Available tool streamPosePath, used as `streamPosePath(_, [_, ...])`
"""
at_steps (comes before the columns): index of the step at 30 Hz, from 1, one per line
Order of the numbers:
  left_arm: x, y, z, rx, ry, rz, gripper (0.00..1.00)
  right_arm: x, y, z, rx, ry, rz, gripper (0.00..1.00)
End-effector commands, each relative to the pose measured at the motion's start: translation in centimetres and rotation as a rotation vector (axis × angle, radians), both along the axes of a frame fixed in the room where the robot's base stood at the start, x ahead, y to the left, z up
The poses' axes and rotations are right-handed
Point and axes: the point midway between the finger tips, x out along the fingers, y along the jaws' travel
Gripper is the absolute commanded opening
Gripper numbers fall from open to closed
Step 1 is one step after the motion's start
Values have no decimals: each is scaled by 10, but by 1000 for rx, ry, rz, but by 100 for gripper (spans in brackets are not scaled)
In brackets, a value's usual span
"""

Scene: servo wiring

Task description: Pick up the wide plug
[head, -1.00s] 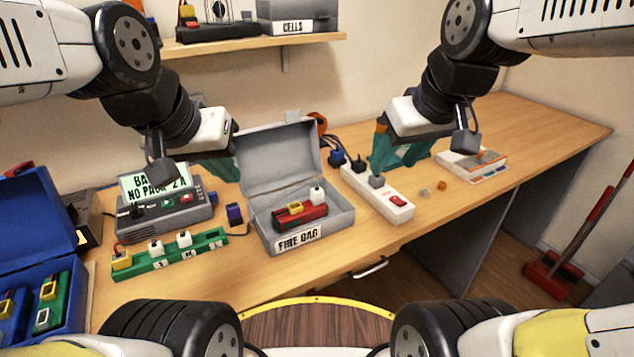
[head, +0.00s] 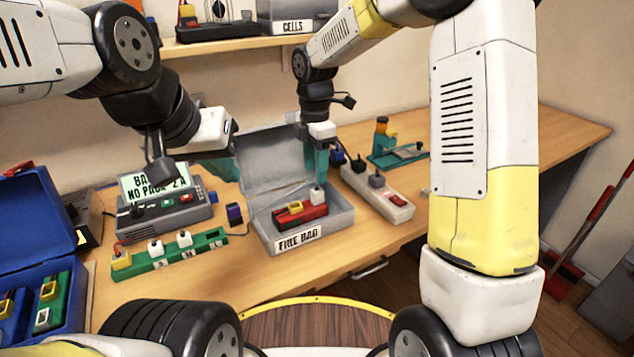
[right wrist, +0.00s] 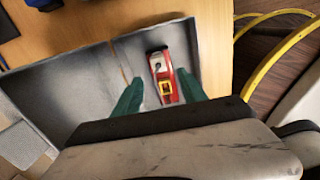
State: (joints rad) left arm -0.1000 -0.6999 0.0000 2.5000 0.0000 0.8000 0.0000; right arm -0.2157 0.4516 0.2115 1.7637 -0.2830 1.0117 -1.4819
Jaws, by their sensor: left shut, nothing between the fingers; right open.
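A red pack (head: 300,214) lies in the open grey box labelled "FIRE BAG" (head: 310,238). My left gripper (head: 222,175) is shut and empty behind the charger's right side.
A charger (head: 165,212) and a green rail (head: 170,251) with yellow and white plugs stand left of the box. A power strip (head: 380,195) lies to its right, with a green stand (head: 392,152) behind. The box lid (head: 270,158) stands open behind the pack.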

Motion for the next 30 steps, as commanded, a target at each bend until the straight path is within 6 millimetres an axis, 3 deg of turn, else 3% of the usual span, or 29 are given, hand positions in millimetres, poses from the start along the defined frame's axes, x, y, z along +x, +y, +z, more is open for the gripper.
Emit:
streamPosePath(19, [0,0,0,0,0,0,0,5,-4,-76,-3,8,30,49])
streamPosePath(28, [0,0,0,0,0,0,0,5,-5,-82,-3,7,28,49])
streamPosePath(30, [0,0,0,0,0,0,0,5,-5,-82,-2,6,28,39])
